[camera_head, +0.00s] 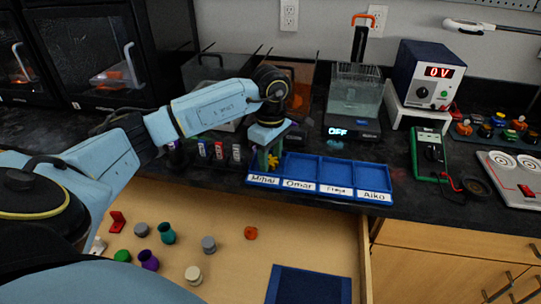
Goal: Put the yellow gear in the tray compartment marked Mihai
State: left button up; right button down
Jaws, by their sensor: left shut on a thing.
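The blue tray (345,196) stands on the dark counter with its compartments in a row. Its front labels read Mihai (264,179), Omar, a third that is hard to read, and Aiko. My left gripper (268,157) points down over the left end of the tray, at the Mihai compartment. It is shut on the small yellow gear (273,161), which shows between and beside the fingers. The fingers partly hide the gear and the compartment, so I cannot tell whether the gear touches the tray floor. My right gripper is not in view.
An open drawer (318,236) below holds several small coloured parts and a dark blue mat (309,286). Small labelled bottles (219,153) stand left of the tray. A green multimeter (429,157) lies to its right. A scale with a clear container (354,105) stands behind.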

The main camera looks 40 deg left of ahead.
aim_at(271, 161)
pick_arm(q)
jog(key=o, duration=0.7)
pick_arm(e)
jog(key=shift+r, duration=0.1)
pick_arm(q)
jog(key=shift+r+p, duration=1.7)
jog(key=shift+r, duration=4.45)
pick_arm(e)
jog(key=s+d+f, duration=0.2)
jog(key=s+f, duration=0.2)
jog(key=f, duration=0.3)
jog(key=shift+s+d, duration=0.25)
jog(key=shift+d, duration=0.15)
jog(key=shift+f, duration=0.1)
